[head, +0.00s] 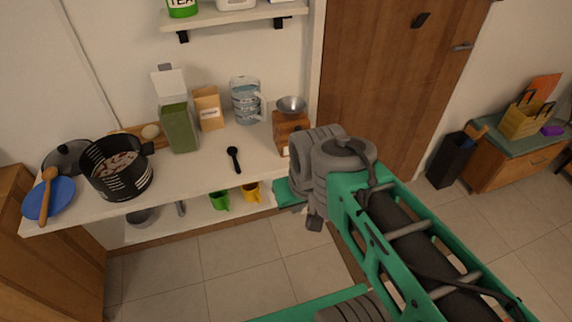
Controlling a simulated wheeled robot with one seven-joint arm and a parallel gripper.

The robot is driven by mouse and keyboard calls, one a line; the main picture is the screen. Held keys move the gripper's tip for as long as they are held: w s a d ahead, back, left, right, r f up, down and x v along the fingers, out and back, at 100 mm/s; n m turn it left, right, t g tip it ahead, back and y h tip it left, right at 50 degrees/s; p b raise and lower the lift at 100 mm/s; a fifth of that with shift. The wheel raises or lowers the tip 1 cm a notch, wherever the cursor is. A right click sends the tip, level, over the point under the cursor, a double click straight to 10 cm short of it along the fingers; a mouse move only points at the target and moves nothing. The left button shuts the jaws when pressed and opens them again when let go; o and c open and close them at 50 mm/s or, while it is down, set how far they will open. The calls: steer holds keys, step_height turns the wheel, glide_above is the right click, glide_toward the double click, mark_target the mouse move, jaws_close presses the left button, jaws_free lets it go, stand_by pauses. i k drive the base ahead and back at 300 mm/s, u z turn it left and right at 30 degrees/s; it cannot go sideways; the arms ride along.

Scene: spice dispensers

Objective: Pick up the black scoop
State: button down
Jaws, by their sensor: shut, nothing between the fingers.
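The black scoop (234,158) lies on the white counter, right of the green box and in front of the water jug. Its round bowl is at the back and its handle points toward the front edge. My gripper (314,223) is at the lower end of the grey wrist, in front of the counter's right end. It is to the right of the scoop and apart from it. It is small and dark here; it is shut and holds nothing. The scoop is fully visible.
A green box (178,128), a paper carton (208,108), a water jug (246,100) and a wooden grinder (290,130) stand behind and beside the scoop. A black pot (118,170) and blue plate (60,196) are at left. The counter in front of the scoop is clear.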

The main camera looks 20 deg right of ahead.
mark_target(231, 151)
steer(key=z, duration=0.05)
steer(key=i, duration=1)
steer(key=u, duration=0.55)
